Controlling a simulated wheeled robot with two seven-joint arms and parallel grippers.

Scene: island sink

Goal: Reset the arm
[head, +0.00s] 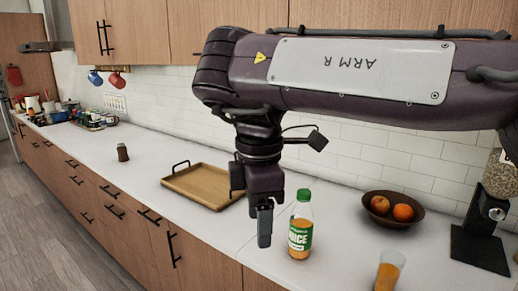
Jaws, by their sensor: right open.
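My right arm, marked "ARM R", reaches in from the right across the upper part of the head view. Its wrist bends down, and my right gripper (265,224) points down near the front edge of the counter. It shows nearly edge-on, with no object seen in it. My left gripper is not in view.
A wooden tray (207,184) with black handles lies left of the gripper. A brown bowl (393,212) of oranges, a glass of orange drink (387,274) and a black dispenser (482,232) stand right. A small brown shaker (122,153) stands farther left, with clear counter around it.

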